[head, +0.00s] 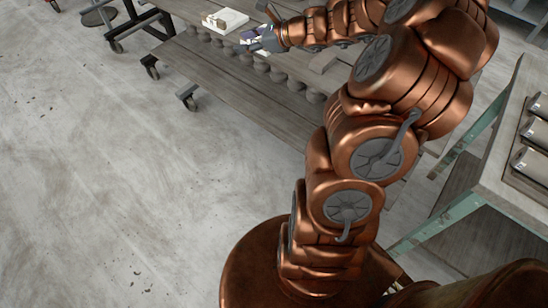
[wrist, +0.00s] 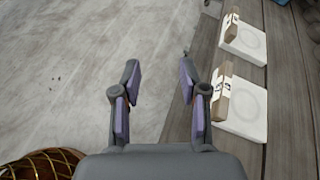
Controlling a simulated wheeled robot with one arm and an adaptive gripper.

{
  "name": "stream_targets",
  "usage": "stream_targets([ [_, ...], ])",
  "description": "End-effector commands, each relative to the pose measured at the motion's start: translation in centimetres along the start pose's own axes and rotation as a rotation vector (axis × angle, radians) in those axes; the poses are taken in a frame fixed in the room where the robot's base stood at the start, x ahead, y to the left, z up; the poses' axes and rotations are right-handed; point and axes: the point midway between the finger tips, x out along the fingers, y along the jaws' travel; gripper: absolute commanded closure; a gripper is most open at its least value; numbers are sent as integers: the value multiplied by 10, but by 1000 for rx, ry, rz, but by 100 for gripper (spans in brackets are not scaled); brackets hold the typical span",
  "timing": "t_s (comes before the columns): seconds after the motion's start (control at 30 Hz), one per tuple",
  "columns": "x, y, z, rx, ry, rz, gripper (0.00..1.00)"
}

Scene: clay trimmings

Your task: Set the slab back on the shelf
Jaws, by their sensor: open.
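My gripper (head: 262,38) is at the far end of my outstretched arm, close to the edge of a wooden plank surface. In the wrist view my gripper (wrist: 158,78) is open, with purple pads apart and nothing between them. Two white square slabs with faint round rings lie on the planks to its right: a nearer slab (wrist: 248,110) and a farther slab (wrist: 246,40). A tan block with dark marks (wrist: 221,92) is at the nearer slab's left edge. In the head view a white slab (head: 232,18) shows left of my gripper. I cannot tell which surface is the shelf.
Several grey rounded lumps (head: 261,66) line the plank surface (head: 225,75). A similar tan block (wrist: 231,25) is at the farther slab. Wheeled stands (head: 150,62) are at upper left. A green-legged table (head: 490,170) stands at right.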

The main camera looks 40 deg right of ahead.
Motion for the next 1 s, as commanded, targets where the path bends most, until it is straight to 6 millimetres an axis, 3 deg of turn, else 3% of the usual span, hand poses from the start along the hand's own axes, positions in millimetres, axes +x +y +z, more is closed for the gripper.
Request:
stream_targets([
  [0.03, 8, 32, 24, -111, -3, 77, 57],
  [0.2, 15, 135, 66, -476, -4, 331, 57],
  [0.33, 4, 208, 77, -745, -5, 522, 57],
  [0.5, -30, 287, 71, -1078, -3, 766, 57],
  [0.6, -57, 323, 59, -1260, -1, 911, 57],
  [0.73, -97, 354, 37, -1485, 12, 1094, 57],
  [0.83, -130, 366, 19, -1642, 29, 1235, 57],
  [1.0, -180, 369, -8, -1843, 66, 1436, 57],
])
